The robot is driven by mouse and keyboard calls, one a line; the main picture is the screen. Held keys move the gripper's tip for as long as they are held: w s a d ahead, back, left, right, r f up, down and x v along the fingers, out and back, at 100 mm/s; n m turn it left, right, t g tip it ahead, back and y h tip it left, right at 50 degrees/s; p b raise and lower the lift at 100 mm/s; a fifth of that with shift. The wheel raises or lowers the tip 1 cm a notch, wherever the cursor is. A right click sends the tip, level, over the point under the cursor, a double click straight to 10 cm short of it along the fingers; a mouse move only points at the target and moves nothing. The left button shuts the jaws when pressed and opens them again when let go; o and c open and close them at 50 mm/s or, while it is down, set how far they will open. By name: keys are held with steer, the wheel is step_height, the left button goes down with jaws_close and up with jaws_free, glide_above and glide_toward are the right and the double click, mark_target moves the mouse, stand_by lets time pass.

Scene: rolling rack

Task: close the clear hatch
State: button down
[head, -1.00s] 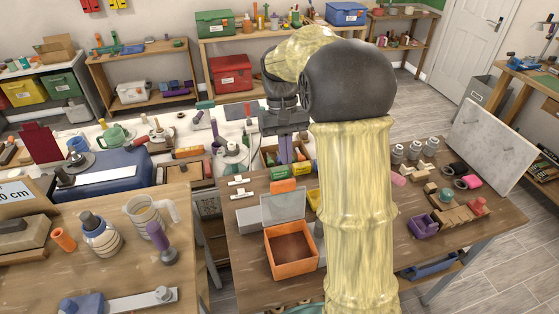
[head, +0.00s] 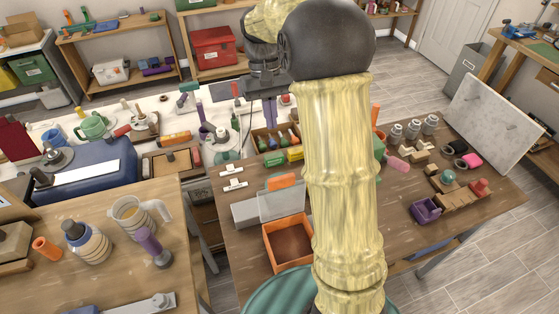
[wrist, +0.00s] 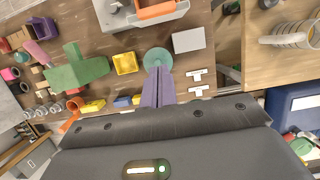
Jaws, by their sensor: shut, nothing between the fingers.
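The orange box (head: 287,244) stands on the right-hand workbench, open at the top with a brown inside. Its clear hatch (head: 281,206) stands raised at the box's far edge, with an orange piece (head: 283,182) showing at its top. In the wrist view, orange and pale grey parts appear at the top edge; I cannot tell which part is the hatch. My gripper (head: 270,112) is beyond and above the hatch, apart from it. Its purple fingers (wrist: 158,88) are shut and empty, pointing down over the bench.
A grey block (head: 243,214) sits left of the hatch, with white clips (head: 232,176) behind it. A yellow box (wrist: 125,63) and a green block (wrist: 75,68) stand nearby. A teal round surface (head: 268,294) is in front of the bench. My arm hides the bench's middle.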

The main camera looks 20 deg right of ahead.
steer(key=shift+f, duration=0.1)
steer(key=s+f+p, duration=0.3)
steer(key=s+f, duration=0.3)
steer(key=f, duration=0.3)
steer(key=shift+s+p, duration=0.4)
steer(key=shift+s+f, duration=0.1)
steer(key=shift+f, duration=0.05)
